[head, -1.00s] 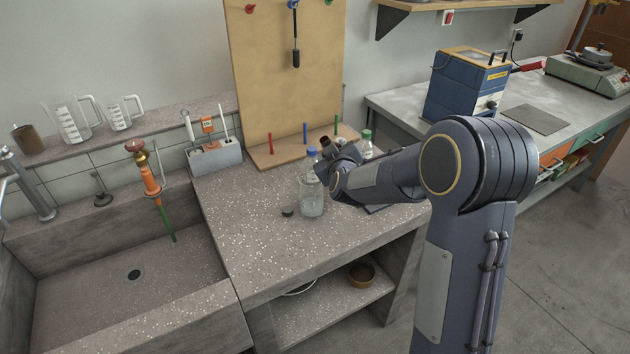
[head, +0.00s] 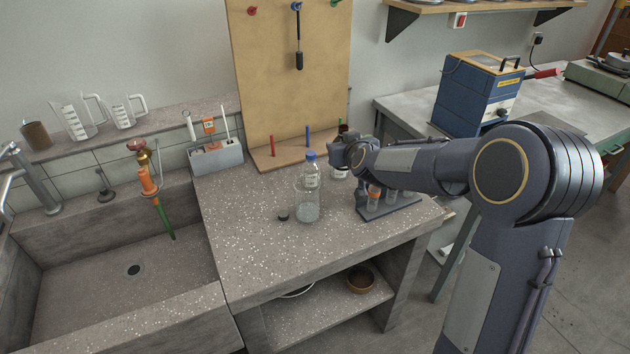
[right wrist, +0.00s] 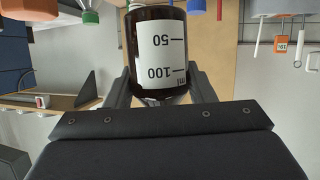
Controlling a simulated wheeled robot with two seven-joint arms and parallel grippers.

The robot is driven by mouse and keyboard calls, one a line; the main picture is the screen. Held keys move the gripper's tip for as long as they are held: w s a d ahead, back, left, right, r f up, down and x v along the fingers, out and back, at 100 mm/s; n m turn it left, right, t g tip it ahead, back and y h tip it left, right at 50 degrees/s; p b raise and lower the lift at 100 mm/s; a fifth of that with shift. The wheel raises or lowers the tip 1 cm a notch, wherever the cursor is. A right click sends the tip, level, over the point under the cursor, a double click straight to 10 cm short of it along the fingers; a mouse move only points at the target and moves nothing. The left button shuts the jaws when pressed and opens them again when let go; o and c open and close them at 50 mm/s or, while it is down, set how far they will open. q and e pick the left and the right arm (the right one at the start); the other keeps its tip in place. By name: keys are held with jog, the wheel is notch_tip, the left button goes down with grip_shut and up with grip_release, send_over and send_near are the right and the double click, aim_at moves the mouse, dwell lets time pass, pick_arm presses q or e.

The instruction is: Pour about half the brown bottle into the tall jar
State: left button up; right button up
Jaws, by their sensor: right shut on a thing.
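My right gripper (head: 345,153) is shut on the brown bottle (right wrist: 158,20), which has a white label marked 50 and 100 ml. In the head view the bottle stands about upright in the jaws, its lower part (head: 340,173) showing below them and its dark top above. The wrist picture is upside down and shows a finger on each side of it. The tall jar (head: 308,207), of clear glass, stands on the bench left of and in front of the gripper. Its lower part looks pale; its contents are hard to read. My left gripper is not in view.
A blue-capped bottle (head: 311,168) stands just behind the jar. A small black cap (head: 283,216) lies left of it. A tube rack (head: 390,207) stands to the right, under my arm. The sink is at left; the front of the bench is clear.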

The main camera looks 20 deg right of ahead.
jog(key=shift+r, duration=0.35)
jog(key=shift+a, duration=0.1)
notch_tip(320, 180, up, 3)
jog(key=p, duration=0.3)
jog(key=shift+r, duration=0.1)
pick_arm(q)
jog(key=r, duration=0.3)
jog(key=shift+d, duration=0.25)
